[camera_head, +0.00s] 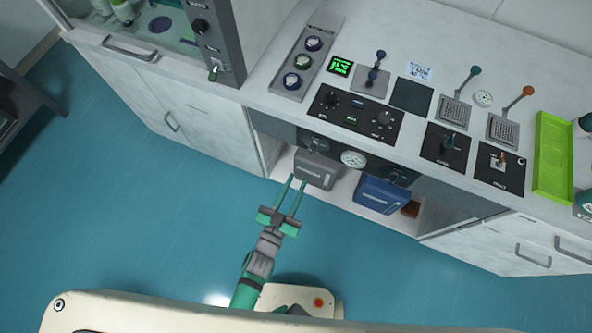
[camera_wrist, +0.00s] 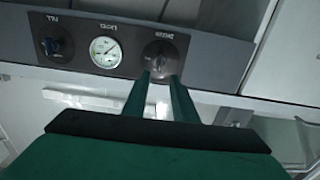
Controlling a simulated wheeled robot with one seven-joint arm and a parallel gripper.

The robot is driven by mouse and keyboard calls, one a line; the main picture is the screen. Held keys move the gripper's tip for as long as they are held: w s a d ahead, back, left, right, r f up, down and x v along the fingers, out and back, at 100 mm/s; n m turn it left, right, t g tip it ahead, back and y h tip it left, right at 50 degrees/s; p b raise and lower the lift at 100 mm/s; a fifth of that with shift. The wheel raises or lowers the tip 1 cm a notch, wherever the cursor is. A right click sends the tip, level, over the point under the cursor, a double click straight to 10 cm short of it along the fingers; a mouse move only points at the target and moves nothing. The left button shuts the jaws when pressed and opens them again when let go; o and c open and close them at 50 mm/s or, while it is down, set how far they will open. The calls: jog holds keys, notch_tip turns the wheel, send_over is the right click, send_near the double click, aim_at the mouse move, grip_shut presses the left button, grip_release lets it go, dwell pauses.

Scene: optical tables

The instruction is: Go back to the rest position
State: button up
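My gripper (camera_head: 297,181) is in front of the bench's lower panel in the head view, with its two long green fingers pointing toward the cabinet. In the wrist view the fingertips (camera_wrist: 160,76) are apart with a gap between them and nothing held. A dark round knob (camera_wrist: 159,57) on the panel lies just beyond the fingertips there. It seems to be the left knob (camera_head: 316,144) in the head view. Whether the fingers touch it is hard to tell, but they look clear of it.
A pressure gauge (camera_head: 353,159) and a second knob (camera_head: 396,176) sit on the panel. A grey box (camera_head: 316,170) and a blue box (camera_head: 381,195) stand on the shelf below. The bench top carries several control panels and levers. The blue floor (camera_head: 130,200) to the left is clear.

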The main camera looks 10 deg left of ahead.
jog(key=s+d+r+n+g+y, duration=0.1)
jog(key=s+r+y, duration=0.1)
jog(key=s+r, duration=0.4)
jog(key=s+d+r+n+y, duration=0.2)
jog(key=s+r, duration=0.3)
jog(key=s, duration=0.7)
jog(key=shift+s+d+r+g+y, duration=0.15)
jog(key=shift+s+r+g+y, duration=0.25)
jog(key=shift+y, duration=0.4)
dwell(0.9)
